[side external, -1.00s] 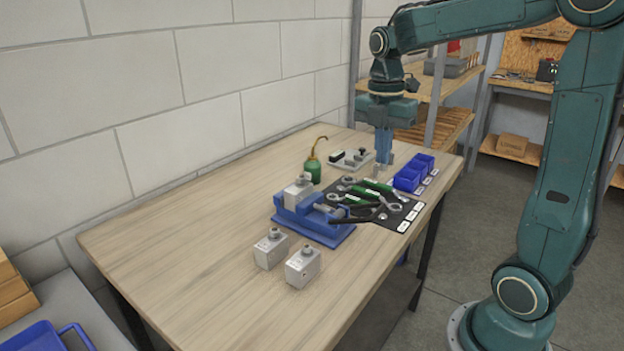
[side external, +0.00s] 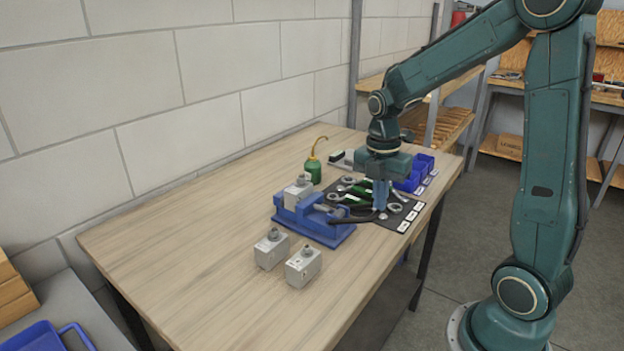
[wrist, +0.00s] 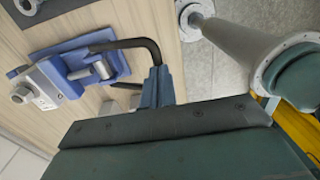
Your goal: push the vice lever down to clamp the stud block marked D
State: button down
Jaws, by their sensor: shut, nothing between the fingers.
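The blue vice (side external: 318,228) stands on the table, and it also shows in the wrist view (wrist: 72,62). A grey stud block (side external: 298,191) sits in its jaws; the wrist view shows it too (wrist: 40,90), but I cannot read its letter. The black vice lever (side external: 350,219) sticks out to the right of the vice; in the wrist view the lever (wrist: 128,43) bends near its end beside my fingers. My gripper (side external: 380,207) is shut and empty, pointing down at the lever's outer end. I cannot tell whether it touches the lever.
Two loose grey stud blocks (side external: 270,249) (side external: 303,267) stand in front of the vice. A dark tool mat (side external: 407,213) with wrenches and green-handled tools lies under my gripper. Blue bins (side external: 422,168) and a green oil can (side external: 313,168) stand behind. The table's left half is clear.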

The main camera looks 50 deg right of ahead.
jog(key=shift+s+f, duration=0.55)
jog(key=shift+f, duration=0.25)
jog(key=shift+s+f, duration=0.5)
jog(key=shift+f, duration=0.25)
notch_tip(320, 180, up, 14)
jog(key=s, duration=0.2)
jog(key=shift+s, duration=0.4)
jog(key=s+a+m+t, duration=0.6)
jog(key=a+m, duration=0.6)
jog(key=m, duration=0.6)
jog(key=shift+s+r, duration=0.15)
jog(key=shift+s, duration=0.4)
